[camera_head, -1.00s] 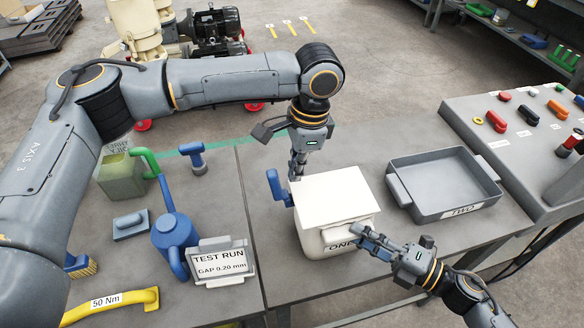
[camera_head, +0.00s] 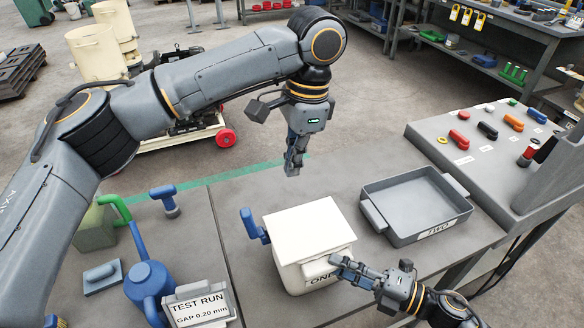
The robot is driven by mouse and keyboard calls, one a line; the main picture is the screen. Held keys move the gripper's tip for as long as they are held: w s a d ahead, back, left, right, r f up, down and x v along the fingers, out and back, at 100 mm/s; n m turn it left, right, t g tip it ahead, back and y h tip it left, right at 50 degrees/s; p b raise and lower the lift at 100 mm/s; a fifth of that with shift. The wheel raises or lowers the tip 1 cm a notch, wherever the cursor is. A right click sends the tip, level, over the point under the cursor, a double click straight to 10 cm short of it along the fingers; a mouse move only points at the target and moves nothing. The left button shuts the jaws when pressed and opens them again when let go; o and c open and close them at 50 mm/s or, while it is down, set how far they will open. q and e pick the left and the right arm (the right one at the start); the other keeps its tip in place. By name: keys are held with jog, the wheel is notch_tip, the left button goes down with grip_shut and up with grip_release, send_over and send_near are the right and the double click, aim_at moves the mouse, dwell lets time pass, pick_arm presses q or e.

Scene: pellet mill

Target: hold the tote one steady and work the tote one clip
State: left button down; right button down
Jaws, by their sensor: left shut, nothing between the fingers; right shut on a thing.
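Tote one (camera_head: 307,231) is a white lidded box labelled ONE, upright on the grey bench. A blue clip (camera_head: 251,226) stands up at its left side. My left gripper (camera_head: 292,168) points down above the bench behind the tote, shut and empty, apart from the tote and the clip. My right gripper (camera_head: 345,268) is at the tote's front right, shut on the tote's front handle, which it partly covers.
The grey tray labelled TWO (camera_head: 415,193) sits to the right of the tote. A control panel (camera_head: 470,150) with coloured switches is further right. A blue oil can (camera_head: 150,285) and the TEST RUN sign (camera_head: 199,304) stand left. Bench behind the tote is clear.

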jog(key=shift+f+p, duration=0.1)
jog(key=shift+p, duration=0.2)
dwell(0.9)
jog(key=c, duration=1.1)
grip_release()
jog(key=shift+w, duration=0.1)
jog(key=shift+o, duration=0.2)
jog(key=shift+d, duration=0.1)
jog(key=v, duration=1.2)
jog(key=shift+w, duration=0.1)
jog(key=o, duration=0.5)
